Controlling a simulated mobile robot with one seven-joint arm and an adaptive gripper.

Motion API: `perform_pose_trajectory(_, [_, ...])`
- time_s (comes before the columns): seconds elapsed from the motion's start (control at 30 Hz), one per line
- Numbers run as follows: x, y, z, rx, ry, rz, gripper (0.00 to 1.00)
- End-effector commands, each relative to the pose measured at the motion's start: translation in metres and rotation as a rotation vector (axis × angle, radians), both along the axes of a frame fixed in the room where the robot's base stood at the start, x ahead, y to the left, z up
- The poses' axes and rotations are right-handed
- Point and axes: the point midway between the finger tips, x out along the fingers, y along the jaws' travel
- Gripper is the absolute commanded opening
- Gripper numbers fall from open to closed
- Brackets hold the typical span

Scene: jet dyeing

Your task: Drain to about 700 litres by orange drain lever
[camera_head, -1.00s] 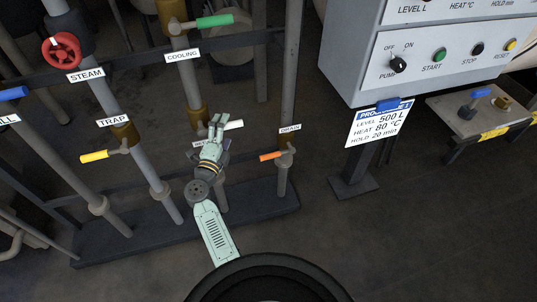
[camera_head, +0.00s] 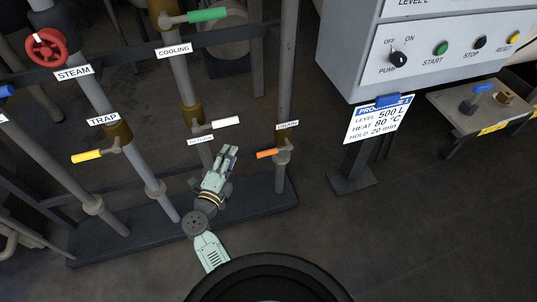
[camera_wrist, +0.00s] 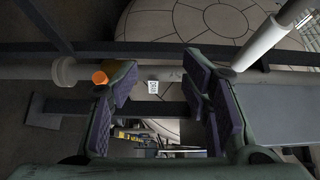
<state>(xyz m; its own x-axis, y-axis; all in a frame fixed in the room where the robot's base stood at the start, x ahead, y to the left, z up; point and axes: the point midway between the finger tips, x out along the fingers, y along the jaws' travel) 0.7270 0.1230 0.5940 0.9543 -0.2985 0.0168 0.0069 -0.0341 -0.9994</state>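The orange drain lever (camera_head: 267,153) sticks out to the left from its valve on the thin right-hand pipe. The DRAIN label (camera_head: 288,125) is just above it. My gripper (camera_head: 230,150) is a short way left of the lever's tip, below the white lever, with no contact visible. In the wrist view my gripper (camera_wrist: 160,80) has its fingers wide apart with nothing held. A round orange end (camera_wrist: 100,78), apparently the drain lever's, shows beside the left finger, partly hidden by it. No level reading is visible.
A white lever (camera_head: 226,122) lies just above my gripper. The yellow trap lever (camera_head: 86,156), green cooling lever (camera_head: 207,14) and red steam wheel (camera_head: 46,47) are farther left. A control panel (camera_head: 430,50) stands right; its card (camera_head: 377,120) reads level 500 L.

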Motion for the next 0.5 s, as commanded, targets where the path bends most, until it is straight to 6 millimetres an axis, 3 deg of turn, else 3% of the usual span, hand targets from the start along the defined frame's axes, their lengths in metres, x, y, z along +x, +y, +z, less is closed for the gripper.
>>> perform_pose_trajectory(0.2, [-0.024, 0.033, 0.03, 0.01, -0.049, 0.05, 0.39])
perform_pose_trajectory(0.5, [-0.036, 0.051, 0.045, 0.014, -0.075, 0.075, 0.39])
